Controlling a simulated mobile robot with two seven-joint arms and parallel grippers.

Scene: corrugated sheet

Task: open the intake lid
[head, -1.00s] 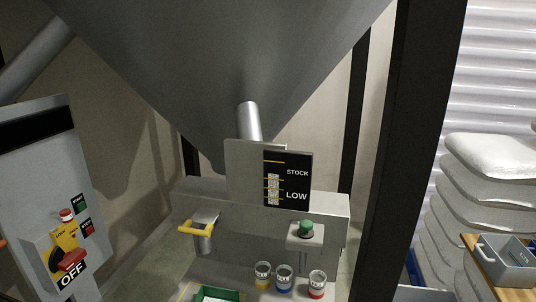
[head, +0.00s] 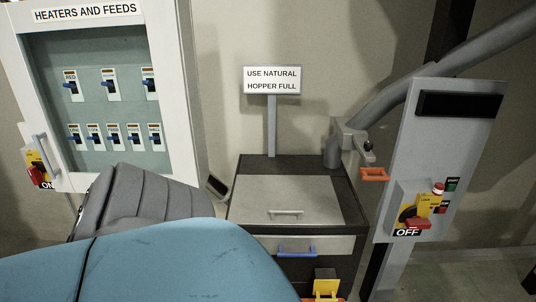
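The intake lid (head: 300,187) looks to be the flat, pale grey panel on top of a dark cabinet in the middle of the head view. It lies flat and shut, with a pale bar handle (head: 286,212) near its front edge. A sign on a post, reading "USE NATURAL HOPPER FULL" (head: 272,80), stands behind it. Nothing touches the lid or its handle.
A drawer with a blue handle (head: 297,251) is below the lid, with a yellow part (head: 326,284) under it. A switch panel (head: 446,150) reading OFF stands right; an orange handle (head: 374,174) is beside it. A breaker cabinet (head: 190,100) stands left. A large blue shape blocks the lower left.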

